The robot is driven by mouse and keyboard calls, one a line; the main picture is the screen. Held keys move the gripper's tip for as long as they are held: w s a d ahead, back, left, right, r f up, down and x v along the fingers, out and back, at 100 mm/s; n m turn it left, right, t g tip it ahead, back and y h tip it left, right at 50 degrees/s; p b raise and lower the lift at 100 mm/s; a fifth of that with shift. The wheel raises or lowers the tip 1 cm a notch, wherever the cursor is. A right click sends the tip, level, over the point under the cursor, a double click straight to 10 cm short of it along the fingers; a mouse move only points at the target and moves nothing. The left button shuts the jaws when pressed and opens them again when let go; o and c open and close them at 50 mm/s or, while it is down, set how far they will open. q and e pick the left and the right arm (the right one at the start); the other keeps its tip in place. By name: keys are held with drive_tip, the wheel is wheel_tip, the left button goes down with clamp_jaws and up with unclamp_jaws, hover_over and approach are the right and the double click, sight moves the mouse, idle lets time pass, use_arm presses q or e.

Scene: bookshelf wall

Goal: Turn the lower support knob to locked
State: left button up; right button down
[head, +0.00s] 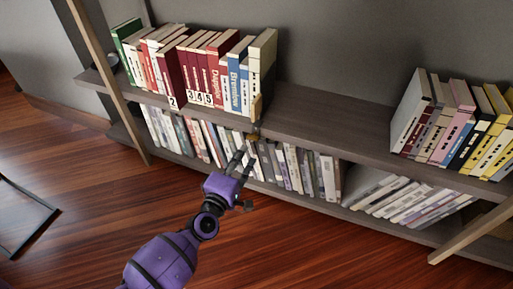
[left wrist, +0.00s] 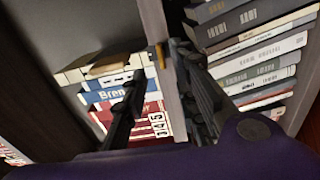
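A small yellow-tan piece (head: 254,135), possibly the lower support knob, sits at the front edge of the middle shelf (head: 330,143). In the left wrist view a yellow-tan strip (left wrist: 160,55) shows at the shelf edge between my fingertips. It is too small to tell its shape or setting. A tan upright piece (head: 256,107) stands above it at the end of the upper book row. My left gripper (head: 243,158) is open, its dark fingers apart, just below and in front of the shelf edge. I cannot tell whether it touches anything. My right gripper is not in view.
Upper books (head: 190,68) stand left of the tan upright. Lower books (head: 300,170) stand close behind my left gripper. More books (head: 460,125) stand at the right. Slanted wooden posts (head: 110,80) flank the shelves. The wooden floor (head: 80,190) in front is largely clear.

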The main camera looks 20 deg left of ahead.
sight(252, 139)
use_arm(q)
drive_tip(key=w+b, duration=0.1)
drive_tip(key=w, duration=0.7)
drive_tip(key=shift+b, duration=0.3)
drive_tip(key=shift+c, duration=0.3)
clamp_jaws()
